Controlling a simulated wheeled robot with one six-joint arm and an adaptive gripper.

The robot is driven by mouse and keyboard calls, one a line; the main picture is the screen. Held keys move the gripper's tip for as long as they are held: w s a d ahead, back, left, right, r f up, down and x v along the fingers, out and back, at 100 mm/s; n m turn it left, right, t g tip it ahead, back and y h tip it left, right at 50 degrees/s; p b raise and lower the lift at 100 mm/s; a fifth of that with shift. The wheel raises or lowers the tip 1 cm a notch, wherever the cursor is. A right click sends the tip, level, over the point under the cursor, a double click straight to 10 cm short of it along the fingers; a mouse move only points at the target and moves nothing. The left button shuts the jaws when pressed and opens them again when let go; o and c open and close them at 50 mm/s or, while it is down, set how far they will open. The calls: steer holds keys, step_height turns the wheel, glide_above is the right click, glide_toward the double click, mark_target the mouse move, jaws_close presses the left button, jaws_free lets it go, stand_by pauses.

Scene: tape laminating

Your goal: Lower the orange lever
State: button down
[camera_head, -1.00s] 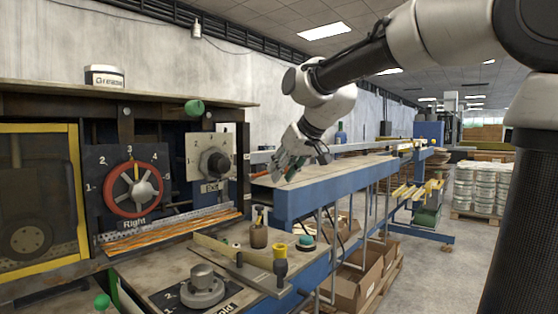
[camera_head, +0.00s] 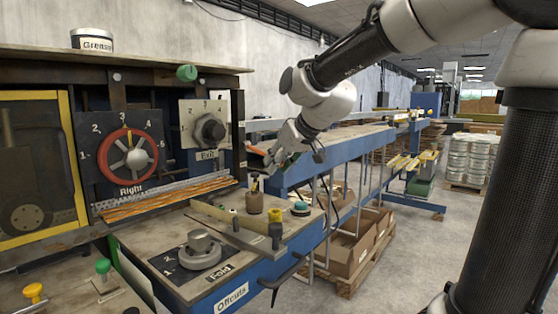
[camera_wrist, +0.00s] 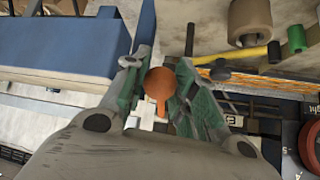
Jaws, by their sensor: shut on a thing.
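The orange lever (camera_wrist: 160,84) shows in the wrist view as a round orange knob with a short orange stem below it. My gripper (camera_wrist: 159,72) has its two green-padded fingers on either side of the knob and is shut on it. In the head view my gripper (camera_head: 272,162) is at the near end of the blue conveyor, right of the Exit dial.
The Exit dial (camera_head: 209,130) and red-rimmed Right dial (camera_head: 130,156) are on the panel at left. The blue conveyor (camera_head: 345,152) runs back right. Open floor lies at right.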

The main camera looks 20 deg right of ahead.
steer(key=shift+s+f, duration=0.1)
steer(key=shift+f, duration=0.35)
steer(key=c, duration=1.5)
jaws_free()
steer(key=o, duration=0.4)
steer(key=shift+c, duration=0.2)
steer(key=shift+o, duration=0.2)
steer(key=shift+r, duration=0.1)
steer(key=shift+r, duration=0.1)
steer(key=shift+r, duration=0.25)
steer(key=v, duration=1.1)
